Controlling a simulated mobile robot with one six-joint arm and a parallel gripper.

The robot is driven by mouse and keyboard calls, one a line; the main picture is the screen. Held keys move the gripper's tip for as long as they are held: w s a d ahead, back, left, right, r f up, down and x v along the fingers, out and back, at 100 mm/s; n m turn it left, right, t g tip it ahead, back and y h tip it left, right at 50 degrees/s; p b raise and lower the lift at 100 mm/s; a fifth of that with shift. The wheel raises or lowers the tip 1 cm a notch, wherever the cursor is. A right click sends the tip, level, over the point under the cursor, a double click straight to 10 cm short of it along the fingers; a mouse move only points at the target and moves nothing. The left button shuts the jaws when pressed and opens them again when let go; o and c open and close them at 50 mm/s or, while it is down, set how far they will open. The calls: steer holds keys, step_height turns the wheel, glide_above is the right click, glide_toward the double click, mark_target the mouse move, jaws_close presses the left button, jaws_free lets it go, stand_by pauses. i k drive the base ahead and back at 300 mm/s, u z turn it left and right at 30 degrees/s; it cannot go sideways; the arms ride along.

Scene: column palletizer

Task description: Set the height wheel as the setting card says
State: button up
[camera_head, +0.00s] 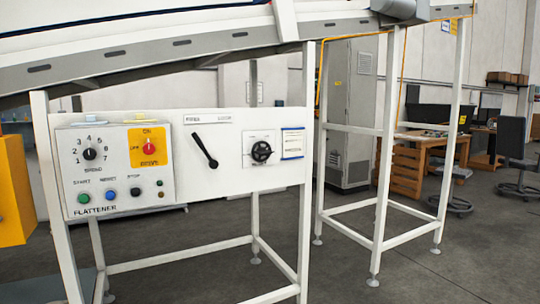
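A small black hand wheel (261,151) sits on a square white plate at the right end of the white panel, and it looks like the height wheel. Marks around it are too small to read. A card with a blue top edge (292,144), likely the setting card, is on the panel just right of the wheel. Its text is too small to read. My gripper is not in view, and nothing touches the wheel.
Left of the wheel is a black lever (204,150). A control box (118,185) with a speed knob, red drive knob and buttons is further left. The conveyor (180,55) slopes overhead, on white legs (386,160). The floor in front is partly clear.

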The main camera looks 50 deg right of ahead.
mark_target(261, 151)
steer(key=u, duration=0.05)
steer(key=i, duration=1)
steer(key=z, duration=0.05)
